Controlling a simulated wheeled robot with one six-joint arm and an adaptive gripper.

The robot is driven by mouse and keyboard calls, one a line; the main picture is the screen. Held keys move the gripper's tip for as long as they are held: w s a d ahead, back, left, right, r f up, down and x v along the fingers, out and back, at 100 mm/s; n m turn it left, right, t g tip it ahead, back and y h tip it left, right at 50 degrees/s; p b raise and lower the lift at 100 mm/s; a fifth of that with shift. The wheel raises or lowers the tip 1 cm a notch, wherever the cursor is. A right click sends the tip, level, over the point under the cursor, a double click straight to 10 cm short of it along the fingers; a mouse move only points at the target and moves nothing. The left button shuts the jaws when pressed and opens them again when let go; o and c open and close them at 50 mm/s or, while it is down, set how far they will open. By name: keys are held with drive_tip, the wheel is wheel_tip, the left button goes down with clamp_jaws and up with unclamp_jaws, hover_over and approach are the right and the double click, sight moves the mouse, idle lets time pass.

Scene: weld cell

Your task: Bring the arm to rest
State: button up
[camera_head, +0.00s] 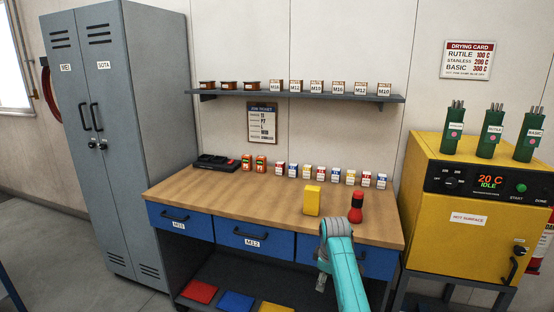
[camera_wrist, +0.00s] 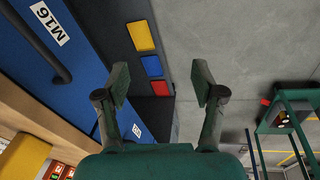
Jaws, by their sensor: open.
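My arm shows in teal at the front of the workbench (camera_head: 230,200) in the head view, raised in front of the blue drawers. My gripper (camera_head: 321,283) hangs below the wrist there, small and partly hidden. In the wrist view my gripper (camera_wrist: 161,85) has its two dark green fingers spread well apart with nothing between them. The blue drawer front labelled M16 (camera_wrist: 45,40) is beside it on the left. I see no contact between the fingers and the bench.
A yellow block (camera_head: 312,200) and a red-and-black object (camera_head: 356,207) stand on the bench near my arm. Red, blue and yellow mats (camera_head: 235,302) lie on the lower shelf. A yellow oven (camera_head: 463,200) stands right, a grey locker (camera_head: 150,140) left. Grey floor (camera_wrist: 230,40) is open.

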drive_tip(key=s+d+f+m+t, duration=0.1)
drive_tip(key=s+f, duration=0.5)
drive_tip(key=f, duration=0.4)
drive_tip(key=s+f+m+t, duration=0.2)
drive_tip(key=s+f, duration=0.4)
drive_tip(key=f, duration=0.4)
drive_tip(key=s+d+f+m+t, duration=0.15)
drive_tip(key=s+f, duration=0.25)
drive_tip(key=s, duration=0.7)
drive_tip(key=s+a+f+m+t, duration=0.1)
drive_tip(key=s+f+t, duration=0.15)
drive_tip(key=s, duration=0.75)
drive_tip(key=s+d+r+m+t, duration=0.15)
drive_tip(key=s+r, duration=0.25)
drive_tip(key=s, duration=0.7)
drive_tip(key=s+r+m+t, duration=0.15)
drive_tip(key=s+r, duration=0.25)
drive_tip(key=s, duration=0.6)
drive_tip(key=s+r+m+t, duration=0.1)
drive_tip(key=s+r, duration=0.5)
drive_tip(key=r, duration=0.4)
drive_tip(key=s+r+m+t, duration=0.1)
drive_tip(key=s+r+m, duration=0.1)
drive_tip(key=s+r, duration=0.5)
wheel_tip(320, 180, up, 4)
drive_tip(key=shift+s+f, duration=0.1)
drive_tip(key=shift+s, duration=0.15)
drive_tip(key=shift+m, duration=0.25)
